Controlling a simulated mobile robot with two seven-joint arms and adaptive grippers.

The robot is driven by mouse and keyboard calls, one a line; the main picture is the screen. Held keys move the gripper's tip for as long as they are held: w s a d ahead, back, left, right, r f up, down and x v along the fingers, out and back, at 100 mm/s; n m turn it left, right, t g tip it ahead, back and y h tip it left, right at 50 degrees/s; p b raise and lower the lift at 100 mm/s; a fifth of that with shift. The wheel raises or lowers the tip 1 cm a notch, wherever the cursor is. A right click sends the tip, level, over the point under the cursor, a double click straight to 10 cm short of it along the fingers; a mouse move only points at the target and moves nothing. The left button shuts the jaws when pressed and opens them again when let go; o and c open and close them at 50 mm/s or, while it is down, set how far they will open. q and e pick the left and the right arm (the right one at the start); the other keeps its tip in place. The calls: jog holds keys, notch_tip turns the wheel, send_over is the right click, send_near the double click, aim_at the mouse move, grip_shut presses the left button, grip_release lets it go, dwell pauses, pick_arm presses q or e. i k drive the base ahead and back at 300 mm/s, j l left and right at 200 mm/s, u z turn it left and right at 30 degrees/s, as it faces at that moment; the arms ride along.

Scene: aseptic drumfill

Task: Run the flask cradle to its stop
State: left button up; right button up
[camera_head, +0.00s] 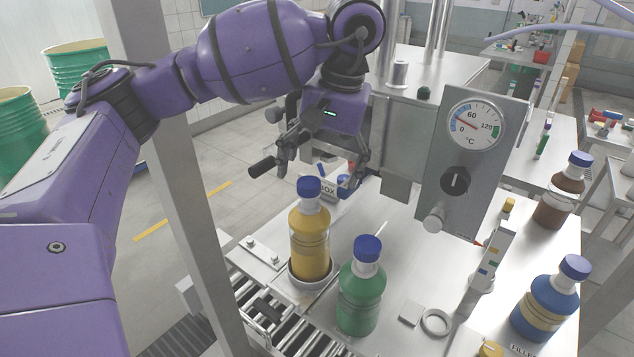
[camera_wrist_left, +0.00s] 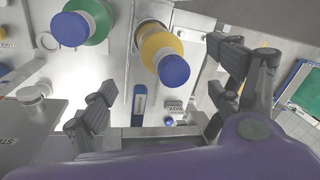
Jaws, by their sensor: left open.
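A yellow flask (camera_head: 310,243) with a blue cap stands upright in a low round grey cradle (camera_head: 311,284) at the table's left edge, beside the roller track. In the left wrist view the yellow flask (camera_wrist_left: 158,42) is seen from above, its cap towards me. My left gripper (camera_head: 305,173) is open and empty, its fingers spread above and behind the yellow flask's cap, not touching it as far as I can tell. In the left wrist view the gripper's fingers (camera_wrist_left: 158,82) lie either side of that cap. My right gripper is not in view.
A green flask (camera_head: 361,292) stands close right of the yellow one. A blue flask (camera_head: 545,305) and a brown flask (camera_head: 560,195) stand farther right. A grey panel with a dial (camera_head: 474,126) and black knob (camera_head: 455,180) rises behind. A metal ring (camera_head: 436,322) lies on the table.

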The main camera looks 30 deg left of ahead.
aim_at(299, 296)
jog(key=u, duration=1.3)
jog(key=k+l+u, duration=0.15)
jog(key=u, duration=0.2)
